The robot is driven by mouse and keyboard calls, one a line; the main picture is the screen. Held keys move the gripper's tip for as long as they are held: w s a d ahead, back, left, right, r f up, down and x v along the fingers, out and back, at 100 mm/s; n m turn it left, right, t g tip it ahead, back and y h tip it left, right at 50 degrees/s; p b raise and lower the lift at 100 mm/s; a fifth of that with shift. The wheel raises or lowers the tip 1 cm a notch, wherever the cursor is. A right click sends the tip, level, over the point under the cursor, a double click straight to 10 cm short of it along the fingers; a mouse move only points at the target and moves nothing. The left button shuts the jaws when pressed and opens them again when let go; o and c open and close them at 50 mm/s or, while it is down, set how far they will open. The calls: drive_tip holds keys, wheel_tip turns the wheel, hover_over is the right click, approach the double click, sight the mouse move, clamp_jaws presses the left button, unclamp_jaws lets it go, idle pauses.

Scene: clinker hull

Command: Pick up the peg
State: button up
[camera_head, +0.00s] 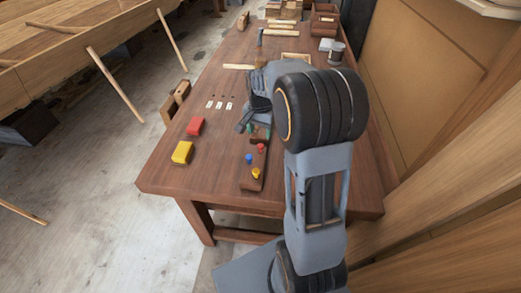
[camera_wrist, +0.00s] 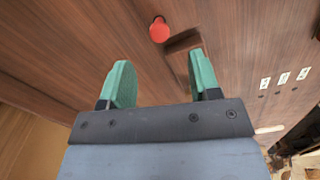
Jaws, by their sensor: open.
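A red peg (camera_head: 261,147) stands in a narrow wooden rack (camera_head: 247,183) on the workbench, with a blue peg (camera_head: 249,158) and a yellow peg (camera_head: 255,173) nearer the front. In the wrist view a round red top (camera_wrist: 159,30), apparently the red peg, shows beyond the fingertips, slightly left of a dark slot or edge. My gripper (camera_wrist: 159,58) has green fingers spread apart with nothing between them.
A dark tin (camera_head: 336,53) and wooden boxes stand at the back. The front left of the bench is clear.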

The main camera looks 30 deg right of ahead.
sight(261, 145)
drive_tip(key=shift+d+f+p, duration=0.1)
drive_tip(key=shift+f+p, duration=0.75)
drive_tip(key=shift+f, duration=3.65)
drive_tip(key=shift+c, duration=0.2)
drive_tip(key=c, duration=1)
drive_tip(key=shift+o, duration=0.2)
drive_tip(key=shift+r, duration=0.1)
